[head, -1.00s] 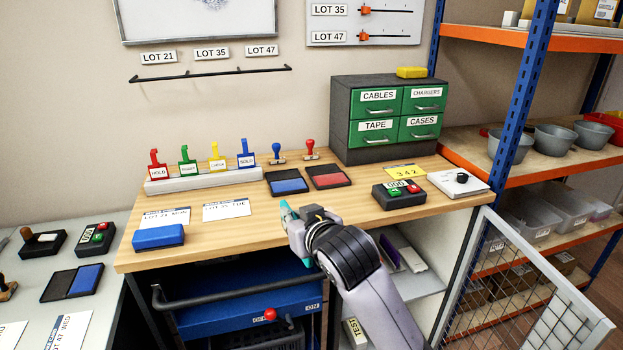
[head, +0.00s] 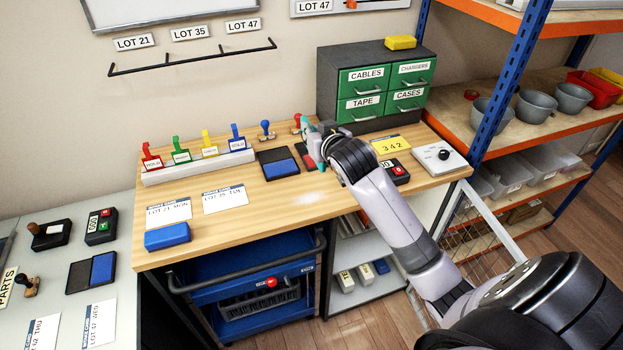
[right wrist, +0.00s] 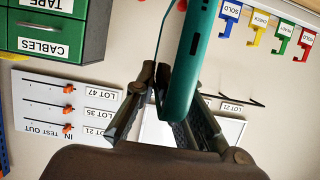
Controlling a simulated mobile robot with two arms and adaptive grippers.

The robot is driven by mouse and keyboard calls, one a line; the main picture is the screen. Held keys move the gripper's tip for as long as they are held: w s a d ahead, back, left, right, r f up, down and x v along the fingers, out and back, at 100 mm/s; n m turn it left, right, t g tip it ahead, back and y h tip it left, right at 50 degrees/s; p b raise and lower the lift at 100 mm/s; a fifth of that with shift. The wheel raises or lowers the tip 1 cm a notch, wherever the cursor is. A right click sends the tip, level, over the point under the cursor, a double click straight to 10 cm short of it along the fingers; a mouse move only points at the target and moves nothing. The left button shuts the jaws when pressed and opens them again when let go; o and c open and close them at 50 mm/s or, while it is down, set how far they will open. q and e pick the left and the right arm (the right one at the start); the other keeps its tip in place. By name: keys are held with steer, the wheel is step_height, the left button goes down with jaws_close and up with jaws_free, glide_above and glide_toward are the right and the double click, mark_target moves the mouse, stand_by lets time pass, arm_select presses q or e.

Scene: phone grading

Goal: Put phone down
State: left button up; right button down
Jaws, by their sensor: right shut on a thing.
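A teal phone (right wrist: 187,65) is held on edge between the two fingers of my right gripper (right wrist: 170,100) in the right wrist view. In the head view my right gripper (head: 316,140) is over the wooden workbench (head: 290,203), in front of the red ink pad, and a teal bit of the phone (head: 308,135) shows at its tip. Whether the phone touches the bench or anything on it cannot be told. My left gripper is not in view.
A blue ink pad (head: 279,165) lies left of my right gripper. The red pad is mostly hidden behind it. The bench front middle is clear.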

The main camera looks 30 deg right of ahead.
step_height(320, 180, down, 15)
steer(key=shift+f+p, duration=0.1)
steer(key=shift+p, duration=0.75)
steer(key=shift+f, duration=0.2)
steer(key=shift+f, duration=0.2)
steer(key=c, duration=1.7)
jaws_free()
steer(key=shift+r, duration=0.15)
steer(key=b+v, duration=0.2)
steer(key=v, duration=1)
steer(key=shift+s, duration=0.1)
